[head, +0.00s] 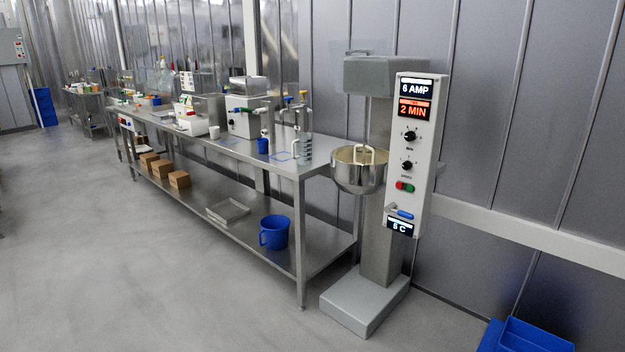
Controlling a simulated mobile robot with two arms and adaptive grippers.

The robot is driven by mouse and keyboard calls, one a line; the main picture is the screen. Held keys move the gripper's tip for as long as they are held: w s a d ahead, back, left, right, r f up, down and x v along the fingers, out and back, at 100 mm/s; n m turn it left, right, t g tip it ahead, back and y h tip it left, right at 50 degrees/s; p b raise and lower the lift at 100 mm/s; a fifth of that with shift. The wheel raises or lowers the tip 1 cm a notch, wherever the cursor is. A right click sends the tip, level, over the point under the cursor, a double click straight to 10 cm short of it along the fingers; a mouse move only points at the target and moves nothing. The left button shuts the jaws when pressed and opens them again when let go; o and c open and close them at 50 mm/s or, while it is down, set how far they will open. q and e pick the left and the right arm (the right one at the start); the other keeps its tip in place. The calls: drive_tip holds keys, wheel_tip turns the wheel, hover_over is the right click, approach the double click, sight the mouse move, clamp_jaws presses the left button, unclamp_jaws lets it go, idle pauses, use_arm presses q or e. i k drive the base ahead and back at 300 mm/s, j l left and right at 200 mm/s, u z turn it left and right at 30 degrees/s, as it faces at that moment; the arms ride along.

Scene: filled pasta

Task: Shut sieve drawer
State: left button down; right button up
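No sieve drawer can be made out for certain in the head view. Box-shaped machines stand on the long steel table (318,168). The nearer one is a white and grey machine (240,122) with a dark knob. Farther along is another white machine (193,122) with a low tray-like front. At this distance I cannot tell whether either has a drawer or whether it is open. Neither of my grippers is in view.
A tall mixer (381,230) with a steel bowl (357,176) and control panel (410,150) stands at the table's right end. A blue bucket (273,233) and cardboard boxes (179,180) sit on the lower shelf. Blue crates (530,338) lie at lower right. The floor (130,270) at left is clear.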

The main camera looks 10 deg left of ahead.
sight(193, 126)
drive_tip(key=i+j+u, duration=0.25)
drive_tip(key=i+u, duration=0.15)
drive_tip(key=i, duration=0.2)
drive_tip(key=i+j+u, duration=0.1)
drive_tip(key=i+u, duration=0.35)
drive_tip(key=i, duration=0.15)
drive_tip(key=i+l+u, duration=0.1)
drive_tip(key=i+u, duration=0.3)
drive_tip(key=i, duration=0.2)
drive_tip(key=i+l+u, duration=0.1)
drive_tip(key=i, duration=1.85)
drive_tip(key=i+z, duration=0.5)
drive_tip(key=i, duration=0.6)
